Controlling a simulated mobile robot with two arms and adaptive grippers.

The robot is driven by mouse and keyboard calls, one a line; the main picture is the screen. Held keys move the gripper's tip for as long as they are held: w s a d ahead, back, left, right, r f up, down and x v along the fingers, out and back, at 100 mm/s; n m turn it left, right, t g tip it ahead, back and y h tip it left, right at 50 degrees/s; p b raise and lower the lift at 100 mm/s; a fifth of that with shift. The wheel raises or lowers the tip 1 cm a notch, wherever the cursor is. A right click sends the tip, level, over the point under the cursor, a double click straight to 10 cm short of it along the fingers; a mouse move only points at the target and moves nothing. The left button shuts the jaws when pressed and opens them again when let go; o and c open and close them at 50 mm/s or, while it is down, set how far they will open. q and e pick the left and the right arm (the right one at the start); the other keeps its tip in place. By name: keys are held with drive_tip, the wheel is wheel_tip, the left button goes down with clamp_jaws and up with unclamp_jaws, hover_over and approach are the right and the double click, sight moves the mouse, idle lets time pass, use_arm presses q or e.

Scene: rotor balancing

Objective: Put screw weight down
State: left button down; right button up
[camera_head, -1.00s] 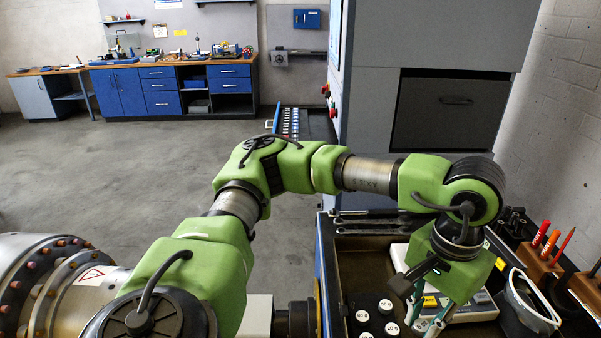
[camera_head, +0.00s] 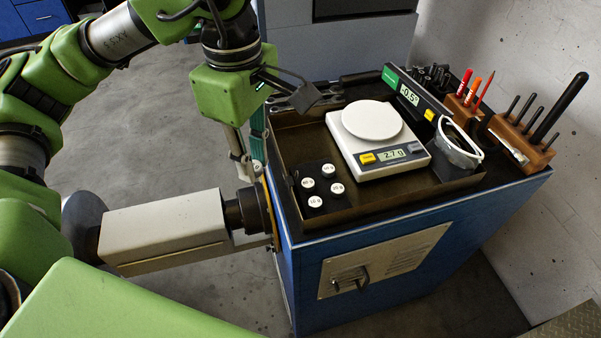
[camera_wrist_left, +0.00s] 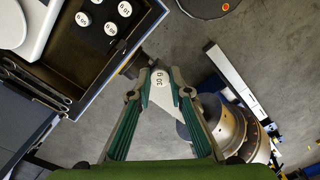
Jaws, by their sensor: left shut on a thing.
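My left gripper (camera_head: 248,160) is shut on a small screw weight with a white top (camera_head: 257,167), left of the trolley's edge. In the left wrist view the weight (camera_wrist_left: 159,79) reads "30 g" and sits between the tips of the green-sided fingers (camera_wrist_left: 160,88). Several other white-topped weights (camera_head: 337,188) stand in a black holder (camera_head: 323,186) in the trolley's tray; some also show in the left wrist view (camera_wrist_left: 124,9). My right gripper is not in view.
A scale (camera_head: 383,164) with a bare round pan stands in the tray (camera_head: 385,205) and reads about 2.7. Wrenches (camera_wrist_left: 35,84) lie along the tray's side.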

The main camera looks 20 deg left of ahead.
use_arm(q)
drive_tip(key=n, duration=0.2)
drive_tip(key=shift+s+r+n, duration=0.25)
drive_tip(key=shift+s+n, duration=0.05)
drive_tip(key=shift+s+r+n, duration=0.1)
drive_tip(key=shift+r+n, duration=0.05)
drive_tip(key=shift+n, duration=0.55)
drive_tip(key=w+d+f+p, duration=0.1)
drive_tip(key=w, duration=0.2)
drive_tip(key=w+f+p, duration=0.1)
drive_tip(key=w, duration=0.2)
drive_tip(key=w+d+f+p, duration=0.1)
drive_tip(key=w, duration=0.2)
drive_tip(key=shift+d+f, duration=0.3)
drive_tip(key=p, duration=0.1)
approach(301, 172)
drive_tip(key=shift+s+a+f, duration=0.25)
drive_tip(key=shift+s+f, duration=0.3)
drive_tip(key=shift+s, duration=0.1)
drive_tip(key=shift+w+d+f+p, duration=0.15)
drive_tip(key=shift+w+f+p, duration=0.2)
drive_tip(key=shift+f, duration=0.15)
drive_tip(key=f+p, duration=0.2)
drive_tip(key=f, duration=0.1)
drive_tip(key=shift+w, duration=0.35)
drive_tip(key=shift+f, duration=0.5)
